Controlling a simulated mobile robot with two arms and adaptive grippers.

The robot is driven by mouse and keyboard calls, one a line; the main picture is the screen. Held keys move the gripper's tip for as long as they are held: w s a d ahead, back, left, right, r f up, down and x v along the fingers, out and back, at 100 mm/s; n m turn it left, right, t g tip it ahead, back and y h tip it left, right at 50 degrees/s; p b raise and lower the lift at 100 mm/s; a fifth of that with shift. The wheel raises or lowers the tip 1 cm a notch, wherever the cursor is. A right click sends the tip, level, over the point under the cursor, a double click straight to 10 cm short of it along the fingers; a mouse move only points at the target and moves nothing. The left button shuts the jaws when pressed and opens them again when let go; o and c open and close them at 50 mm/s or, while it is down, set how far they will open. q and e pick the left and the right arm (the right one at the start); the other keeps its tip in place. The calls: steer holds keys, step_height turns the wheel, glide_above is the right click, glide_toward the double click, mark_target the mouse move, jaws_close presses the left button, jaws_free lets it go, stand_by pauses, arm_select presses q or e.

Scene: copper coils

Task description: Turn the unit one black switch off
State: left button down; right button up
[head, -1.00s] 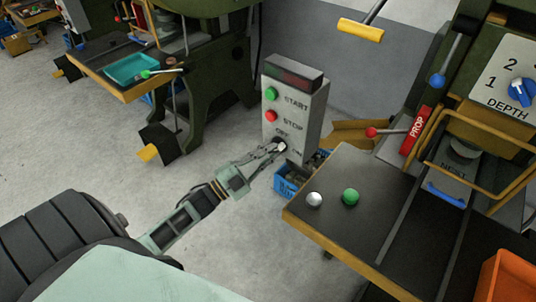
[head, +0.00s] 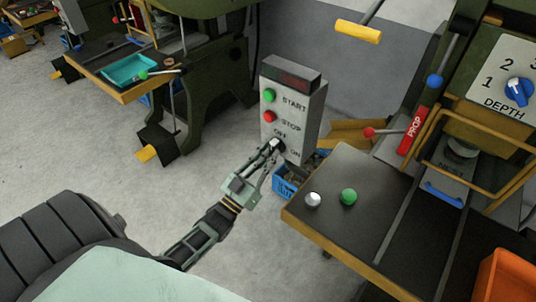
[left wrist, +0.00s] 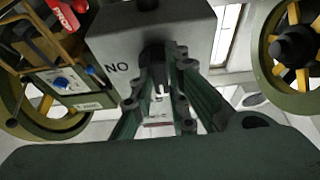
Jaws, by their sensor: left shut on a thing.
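The grey control box (head: 290,112) stands between the two machines, with a green START button (head: 269,95), a red STOP button (head: 269,117) and a black switch (head: 280,145) low on its face. My left gripper (head: 273,147) is shut on the black switch, coming from the lower left. The fingers partly cover the switch and its OFF and ON lettering. In the left wrist view the switch (left wrist: 153,55) shows between the two green fingers (left wrist: 156,90), with the ON lettering upside down beside it. The switch's exact setting cannot be told. My right gripper is not in view.
A dark worktable (head: 335,220) with a white knob (head: 313,199) and a green knob (head: 349,197) stands to the right of the box. A blue crate (head: 287,187) sits on the floor below the box. Open floor lies to the left.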

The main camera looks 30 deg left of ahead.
arm_select(q)
steer(key=shift+f+n, duration=0.1)
steer(key=shift+n, duration=0.3)
steer(key=c, duration=1.7)
jaws_free()
steer(key=shift+c, duration=0.2)
steer(key=shift+s, duration=0.1)
steer(key=v, duration=1.2)
steer(key=shift+d, duration=0.1)
